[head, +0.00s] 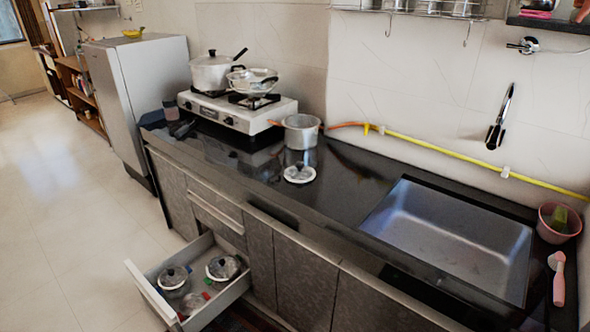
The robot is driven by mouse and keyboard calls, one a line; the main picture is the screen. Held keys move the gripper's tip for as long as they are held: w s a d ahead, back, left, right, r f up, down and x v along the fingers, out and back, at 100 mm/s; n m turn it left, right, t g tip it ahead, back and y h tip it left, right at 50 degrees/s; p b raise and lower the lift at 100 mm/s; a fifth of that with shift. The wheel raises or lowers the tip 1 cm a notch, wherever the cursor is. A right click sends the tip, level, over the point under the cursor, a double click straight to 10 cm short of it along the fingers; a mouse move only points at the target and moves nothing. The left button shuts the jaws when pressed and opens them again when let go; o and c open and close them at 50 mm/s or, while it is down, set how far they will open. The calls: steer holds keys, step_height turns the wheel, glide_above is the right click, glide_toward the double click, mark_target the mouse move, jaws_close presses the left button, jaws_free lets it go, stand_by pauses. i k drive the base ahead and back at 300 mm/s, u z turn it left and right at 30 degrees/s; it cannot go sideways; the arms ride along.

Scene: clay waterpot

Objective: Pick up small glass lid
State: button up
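A small round lid (299,174) with a pale rim and a dark knob lies on the black countertop, in front of a small metal pot (301,133). Two more round lids with dark knobs show in the open drawer, a left one (174,277) and a right one (223,267). They seem to rest on pots or bowls, but what is under them is hard to make out. I cannot tell for sure which of the three is the small glass lid. My gripper is not in view.
The drawer (151,292) sticks out over the floor. A white stove (228,114) with pots stands at the back left of the counter. A sink (450,240) is on the right. The floor (70,215) at the left is clear.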

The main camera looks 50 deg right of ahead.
mark_target(300, 172)
steer(key=i, duration=0.85)
